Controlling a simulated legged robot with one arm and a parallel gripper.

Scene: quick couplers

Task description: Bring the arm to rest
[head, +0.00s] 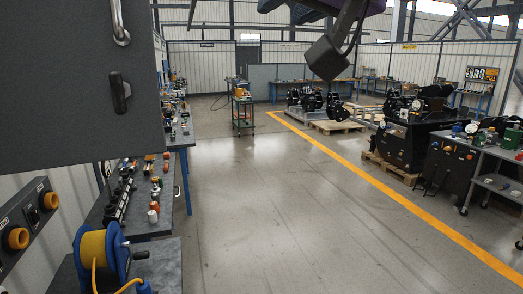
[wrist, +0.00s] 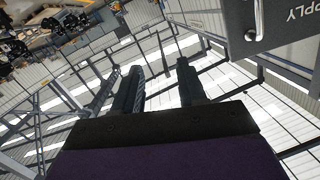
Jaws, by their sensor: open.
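My gripper (wrist: 161,68) shows in the wrist view with its two dark fingers apart and nothing between them. Part of my arm (head: 345,30) hangs in from the top edge of the head view, right of the middle, raised above the floor. I cannot make out the fingers in the head view. The wrist view is strongly tilted, with wall panels and steel frames beyond the fingers. No object touches the gripper.
A dark grey cabinet (head: 70,80) fills the upper left; it also shows in the wrist view (wrist: 275,35). Below it are a blue-yellow hose reel (head: 98,255) and a bench (head: 165,205) with couplers. Machines (head: 405,140) stand at right. The middle floor (head: 260,200) is clear.

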